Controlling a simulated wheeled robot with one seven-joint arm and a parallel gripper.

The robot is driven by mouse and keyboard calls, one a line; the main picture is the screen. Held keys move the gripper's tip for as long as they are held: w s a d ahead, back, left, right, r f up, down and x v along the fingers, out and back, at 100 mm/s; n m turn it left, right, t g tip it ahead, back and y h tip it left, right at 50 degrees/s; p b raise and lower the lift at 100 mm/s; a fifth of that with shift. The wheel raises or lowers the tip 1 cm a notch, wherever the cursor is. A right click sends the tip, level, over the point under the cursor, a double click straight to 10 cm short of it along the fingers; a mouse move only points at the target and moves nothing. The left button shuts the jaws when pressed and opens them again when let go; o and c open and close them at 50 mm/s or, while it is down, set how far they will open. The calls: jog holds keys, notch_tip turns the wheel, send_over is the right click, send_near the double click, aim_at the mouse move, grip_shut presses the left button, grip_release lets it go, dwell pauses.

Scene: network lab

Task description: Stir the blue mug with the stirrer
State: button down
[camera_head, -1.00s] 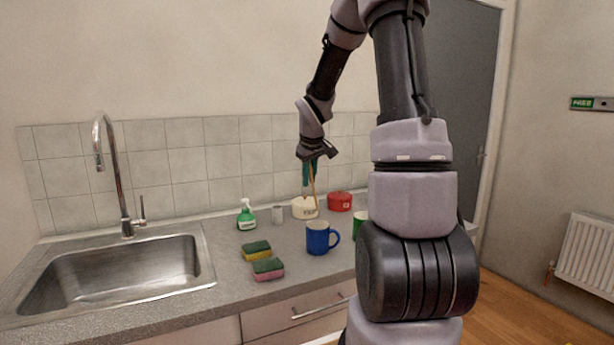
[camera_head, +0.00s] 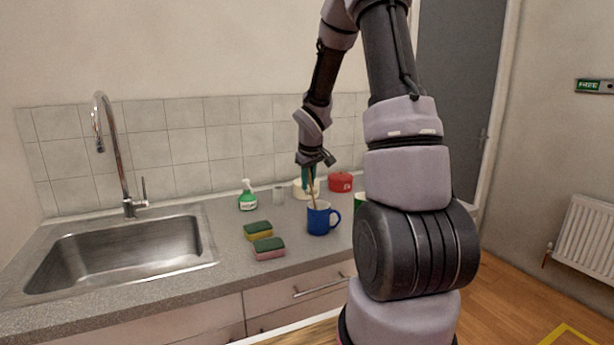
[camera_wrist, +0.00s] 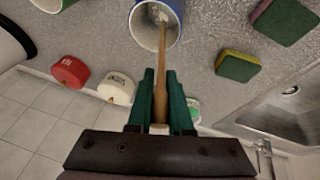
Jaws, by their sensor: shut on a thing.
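The blue mug (camera_head: 322,221) stands upright on the counter in the head view, its handle to the right. It also shows at the top of the wrist view (camera_wrist: 148,42), seen into its open mouth. My gripper (camera_head: 307,180) is above the mug, its teal fingers shut on the wooden stirrer (camera_head: 314,195). In the wrist view the stirrer (camera_wrist: 162,65) runs from between the fingertips (camera_wrist: 160,98) into the mug's mouth. Its lower end appears inside the mug, near a pale patch; the mug's wall hides it in the head view.
Two sponges (camera_head: 268,249) (camera_head: 258,231) lie left of the mug. A green mug (camera_head: 359,202) is partly hidden by my arm. The sink (camera_head: 205,250) is at left.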

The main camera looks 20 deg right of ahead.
jog(key=f, duration=0.3)
jog(key=d+f, duration=0.1)
jog(key=f, duration=0.1)
jog(key=shift+f, duration=0.2)
jog(key=shift+s, duration=0.15)
dwell(0.3)
jog(key=shift+a+f, duration=0.1)
jog(key=shift+a, duration=0.05)
